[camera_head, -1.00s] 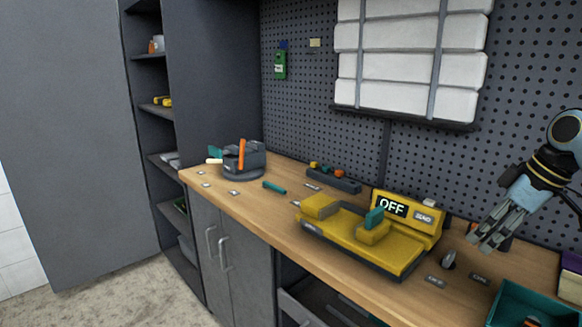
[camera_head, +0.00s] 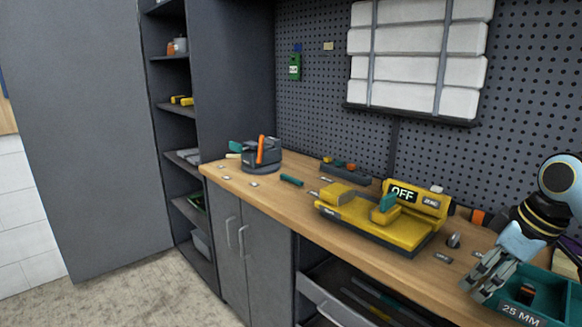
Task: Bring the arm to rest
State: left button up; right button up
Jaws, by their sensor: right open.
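My right gripper (camera_head: 482,277) comes in from the right edge, its fingers pointing down and to the left. It is open and I see nothing between its fingers. It is over the right part of the wooden workbench (camera_head: 285,205), in front of the left side of a teal bin (camera_head: 535,298). My left gripper is not in view.
A yellow device (camera_head: 385,225) with an OFF display stands on the bench, left of my right gripper. A dark tool holder (camera_head: 262,160) stands at the far left end. An open drawer (camera_head: 335,300) juts out below. A pegboard (camera_head: 315,100) backs the bench.

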jog(key=s+a+f+m, duration=0.1)
jog(key=s+a+f, duration=0.3)
jog(key=s, duration=0.4)
jog(key=s+a+r+m+h, duration=0.1)
jog(key=s+a+m+h, duration=0.15)
jog(key=s, duration=0.75)
jog(key=s+a+r+m+h, duration=0.1)
jog(key=s+a+r+m, duration=0.15)
jog(key=s, duration=0.65)
jog(key=s+d+f+g+b, duration=0.1)
jog(key=d+f+b, duration=0.15)
jog(key=f, duration=1.45)
jog(key=s+d+f+b, duration=0.1)
jog(key=f+b, duration=0.2)
jog(key=f, duration=1.4)
pick_arm(q)
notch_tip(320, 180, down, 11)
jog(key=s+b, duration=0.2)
jog(key=b, duration=0.3)
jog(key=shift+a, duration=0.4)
pick_arm(e)
jog(key=s+f+g, duration=0.1)
jog(key=s+f, duration=1.7)
jog(key=f, duration=0.2)
jog(key=shift+d+f+m+y, duration=0.2)
jog(key=shift+d+m+y, duration=0.15)
jog(key=shift+m, duration=0.05)
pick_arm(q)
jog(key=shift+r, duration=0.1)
